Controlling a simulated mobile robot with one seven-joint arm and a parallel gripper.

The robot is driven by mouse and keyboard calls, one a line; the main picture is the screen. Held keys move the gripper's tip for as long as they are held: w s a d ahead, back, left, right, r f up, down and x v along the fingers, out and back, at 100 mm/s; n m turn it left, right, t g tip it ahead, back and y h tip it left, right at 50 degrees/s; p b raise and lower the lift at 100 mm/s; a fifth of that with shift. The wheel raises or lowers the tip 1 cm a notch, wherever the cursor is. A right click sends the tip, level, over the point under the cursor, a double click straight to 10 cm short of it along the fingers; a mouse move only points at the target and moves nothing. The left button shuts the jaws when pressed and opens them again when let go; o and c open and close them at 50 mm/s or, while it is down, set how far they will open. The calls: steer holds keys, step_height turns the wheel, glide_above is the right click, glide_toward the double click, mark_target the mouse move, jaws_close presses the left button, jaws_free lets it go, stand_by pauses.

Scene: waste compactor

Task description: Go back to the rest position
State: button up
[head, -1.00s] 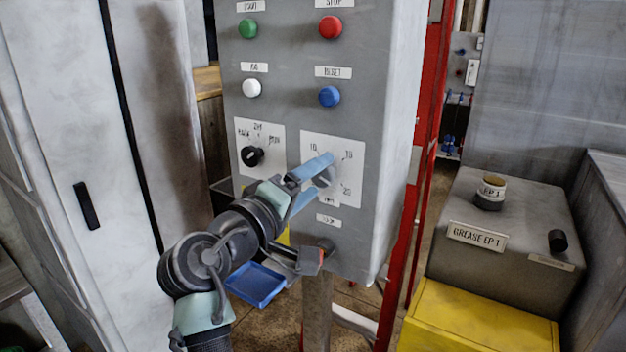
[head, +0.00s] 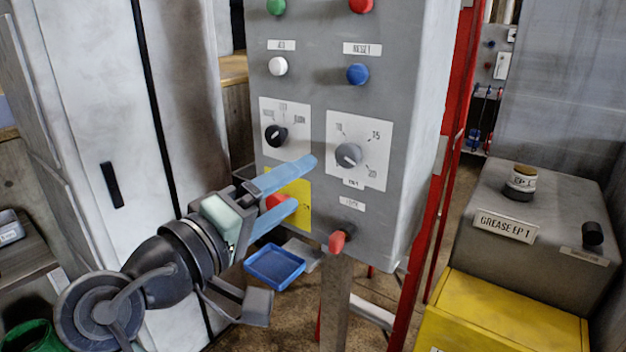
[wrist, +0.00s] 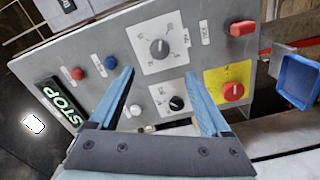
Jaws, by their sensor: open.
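My gripper (head: 306,183) is open and empty, with two blue fingers spread apart in front of the grey control panel (head: 310,110). It stands clear of the grey dial (head: 348,156), to the dial's lower left. The dial's pointer direction is hard to read. In the wrist view, the grey dial (wrist: 159,49) shows beyond my open fingers (wrist: 160,77). The black selector knob (head: 276,136) sits left of the dial. A red knob on a yellow plate (head: 302,190) is partly hidden behind my fingers.
White (head: 278,66) and blue (head: 357,74) buttons sit above the dials. A red-tipped lever (head: 338,241) sticks out at the panel's bottom. A blue tray (head: 275,266) is below. A grease box (head: 520,240) stands on a yellow base at the right. A white cabinet (head: 90,90) stands left.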

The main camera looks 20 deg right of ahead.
steer(key=shift+s+a, duration=0.45)
steer(key=shift+a, duration=0.15)
steer(key=a+r+m+t+y+p, duration=0.3)
steer(key=r+t+y, duration=0.4)
steer(key=r, duration=0.6)
steer(key=s+a+r+t+y+p, duration=0.1)
steer(key=s+a+r+t+y, duration=0.1)
steer(key=s+r, duration=0.4)
steer(key=s+a+r+t+y+p, duration=0.1)
steer(key=s+a+r+t+y, duration=0.1)
steer(key=s+r+t+y, duration=0.3)
step_height(320, 180, up, 4)
steer(key=shift+s+a+f+t, duration=0.2)
steer(key=shift+s+a+t, duration=0.1)
steer(key=shift+s+t, duration=0.85)
steer(key=shift+w, duration=0.15)
jaws_close()
